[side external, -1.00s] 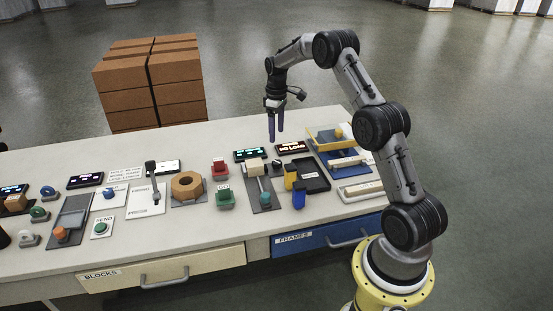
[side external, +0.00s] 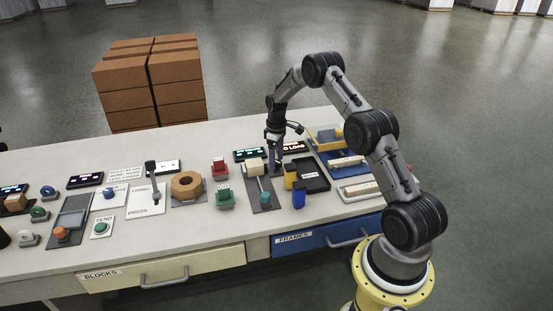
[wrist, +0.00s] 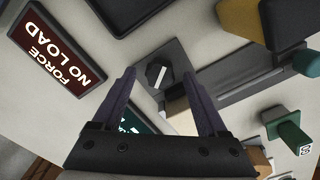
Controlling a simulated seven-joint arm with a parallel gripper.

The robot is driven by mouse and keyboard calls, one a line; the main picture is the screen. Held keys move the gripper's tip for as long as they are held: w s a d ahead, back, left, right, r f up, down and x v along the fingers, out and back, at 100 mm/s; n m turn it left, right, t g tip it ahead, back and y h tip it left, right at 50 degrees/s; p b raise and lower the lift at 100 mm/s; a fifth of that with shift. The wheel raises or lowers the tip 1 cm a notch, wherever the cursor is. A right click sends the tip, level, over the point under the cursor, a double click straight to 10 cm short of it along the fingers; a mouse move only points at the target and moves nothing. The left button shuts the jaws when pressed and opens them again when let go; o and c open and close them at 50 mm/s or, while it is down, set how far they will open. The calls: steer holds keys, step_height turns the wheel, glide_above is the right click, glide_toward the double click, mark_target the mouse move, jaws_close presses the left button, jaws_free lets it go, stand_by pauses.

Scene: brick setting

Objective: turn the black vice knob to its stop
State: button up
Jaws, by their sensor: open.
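The black knob (wrist: 158,72) with a white pointer line shows in the wrist view at the end of the grey vice plate (wrist: 215,93). In the side view my gripper hides the knob. My gripper (wrist: 158,80) is open, its two dark fingers pointing at the knob, one to each side of it in the wrist view. I cannot tell whether they touch it. In the side view my gripper (side external: 275,170) is low over the vice's right side, beside the cream block (side external: 255,164). The force display (wrist: 57,57) reads "NO LOAD".
Yellow and blue blocks (side external: 299,195) and a black tray (side external: 311,175) stand close on the right. A blue tray (side external: 345,160) lies further right.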

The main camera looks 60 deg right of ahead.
steer(key=shift+c, duration=0.2)
jaws_close()
steer(key=shift+m, duration=0.4)
steer(key=m, duration=0.3)
steer(key=shift+m, duration=2.3)
